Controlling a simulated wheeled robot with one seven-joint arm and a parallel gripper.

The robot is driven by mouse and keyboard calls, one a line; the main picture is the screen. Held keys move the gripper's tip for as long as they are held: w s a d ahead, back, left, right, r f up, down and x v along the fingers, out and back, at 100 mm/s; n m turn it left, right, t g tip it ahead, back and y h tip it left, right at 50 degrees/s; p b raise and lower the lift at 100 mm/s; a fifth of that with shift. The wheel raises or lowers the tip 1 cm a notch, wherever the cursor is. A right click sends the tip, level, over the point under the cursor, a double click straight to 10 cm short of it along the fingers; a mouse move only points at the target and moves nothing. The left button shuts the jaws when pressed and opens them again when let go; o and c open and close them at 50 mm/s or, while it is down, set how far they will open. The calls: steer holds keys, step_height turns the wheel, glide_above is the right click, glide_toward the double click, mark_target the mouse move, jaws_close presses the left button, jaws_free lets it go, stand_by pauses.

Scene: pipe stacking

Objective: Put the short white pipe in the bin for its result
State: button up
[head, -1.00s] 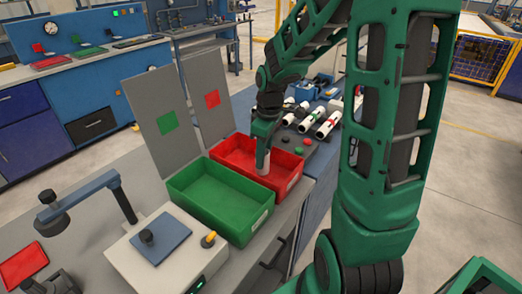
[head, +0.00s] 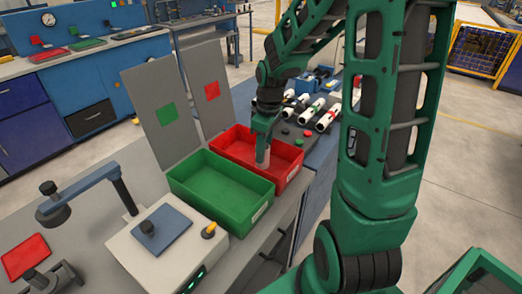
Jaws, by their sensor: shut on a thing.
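The short white pipe (head: 263,155) hangs upright below my gripper (head: 262,142), which is shut on its upper end. The pipe is over or partly inside the red bin (head: 291,174), near the wall it shares with the green bin. I cannot tell whether it touches the bin floor. The green bin (head: 218,186) stands beside the red bin, nearer the camera, and looks empty. A grey panel with a green square (head: 166,112) stands behind the green bin, and one with a red square (head: 212,91) behind the red bin.
A white test device (head: 165,243) with a green light sits at the front of the bench. Several white pipes (head: 328,117) lie on a rack beyond the red bin, with red and green buttons beside them. A lamp-like arm (head: 85,190) stands at left.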

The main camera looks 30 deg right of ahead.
steer(key=shift+f, duration=0.5)
steer(key=o, duration=1.2)
steer(key=shift+r, duration=0.1)
steer(key=r, duration=1)
steer(key=shift+s+d+r, duration=0.2)
steer(key=shift+s, duration=0.1)
steer(key=s+d+m, duration=0.1)
steer(key=s+m, duration=0.3)
steer(key=s, duration=0.4)
steer(key=s+d+m, duration=0.1)
steer(key=s+m, duration=0.3)
steer(key=s, duration=0.4)
steer(key=s+d+m, duration=0.1)
steer(key=s+m, duration=0.4)
steer(key=s, duration=0.3)
steer(key=shift+s+f+g, duration=0.1)
steer(key=shift+f+g, duration=0.25)
steer(key=shift+g, duration=0.05)
